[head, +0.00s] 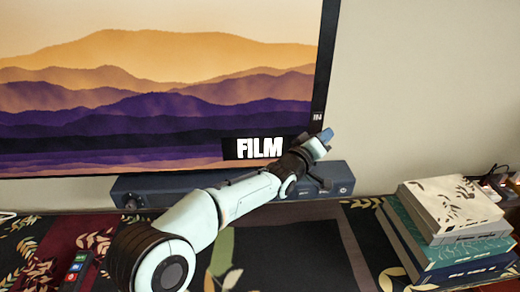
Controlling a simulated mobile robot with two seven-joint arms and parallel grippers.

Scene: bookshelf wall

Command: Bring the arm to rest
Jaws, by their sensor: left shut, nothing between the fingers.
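My left arm (220,215) reaches in from the lower left and stretches up and to the right across the table. Its gripper (325,136) is shut and empty. It shows in front of the lower right corner of the screen, above the dark soundbar. My right gripper does not show.
A large screen (150,80) with a mountain picture fills the upper left. A dark soundbar (160,185) lies below it. Stacked books (450,205) stand at the right. A remote (78,270) lies at the lower left. The patterned tabletop (310,250) is clear in the middle.

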